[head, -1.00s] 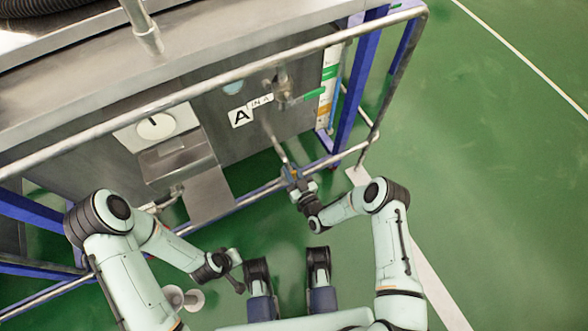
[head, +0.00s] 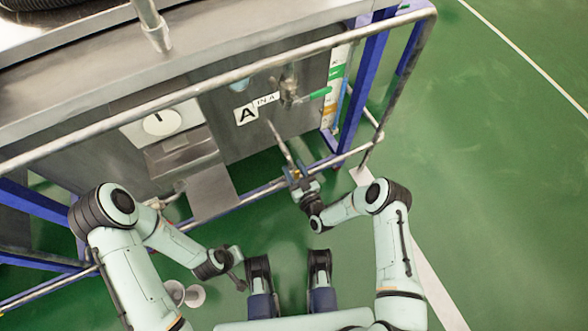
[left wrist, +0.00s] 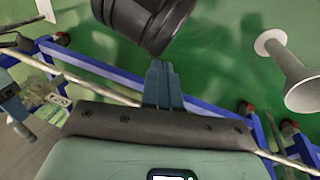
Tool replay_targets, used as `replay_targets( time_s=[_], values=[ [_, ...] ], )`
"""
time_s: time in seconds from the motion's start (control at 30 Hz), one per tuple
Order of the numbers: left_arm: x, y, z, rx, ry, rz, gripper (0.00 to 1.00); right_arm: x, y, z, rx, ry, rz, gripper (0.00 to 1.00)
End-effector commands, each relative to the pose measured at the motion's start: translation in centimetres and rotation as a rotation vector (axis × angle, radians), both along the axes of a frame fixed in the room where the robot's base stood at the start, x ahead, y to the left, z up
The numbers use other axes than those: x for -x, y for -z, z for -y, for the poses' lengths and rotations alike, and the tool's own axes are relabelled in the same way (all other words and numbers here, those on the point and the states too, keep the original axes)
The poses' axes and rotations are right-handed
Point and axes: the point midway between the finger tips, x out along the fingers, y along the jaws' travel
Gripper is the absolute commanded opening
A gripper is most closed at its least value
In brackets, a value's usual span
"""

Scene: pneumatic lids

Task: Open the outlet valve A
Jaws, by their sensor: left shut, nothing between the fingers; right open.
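A thin metal pipe (head: 281,143) slants down from the steel machine front, below the label A (head: 245,114). My right gripper (head: 296,171) is at its lower end, with open blue fingers. The fingers hide that end, so I cannot tell whether they touch the valve. In the left wrist view, a small label (left wrist: 58,100) that seems to read OUT shows at the left, beside part of my right gripper. My left gripper (head: 239,283) is low and away from the pipe. Its blue fingers are shut and empty in the left wrist view (left wrist: 160,76).
A metal rail (head: 220,81) crosses the machine front. A blue frame post (head: 358,90) stands at the right. A round dial (head: 161,122) is at the left. Green floor (head: 490,170) is clear at the right.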

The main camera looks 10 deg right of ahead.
Motion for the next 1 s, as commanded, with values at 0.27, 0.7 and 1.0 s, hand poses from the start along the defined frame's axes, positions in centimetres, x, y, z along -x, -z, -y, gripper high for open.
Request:
replay_targets(
  time_s=[0.27, 0.7, 1.0],
  values=[
    [1.3, -1.2, 0.7, 0.017, 0.015, -0.034, 0.00, 3.5, -0.1, 1.3, 0.001, 0.000, -0.005, 0.47],
    [3.9, -3.1, 1.9, 0.051, 0.043, -0.104, 0.00, 11.5, 0.0, 4.2, 0.000, -0.001, -0.001, 0.47],
    [4.2, -3.2, 2.1, 0.054, 0.047, -0.112, 0.00, 12.5, 0.0, 4.5, 0.001, -0.001, 0.001, 0.47]
  ],
)
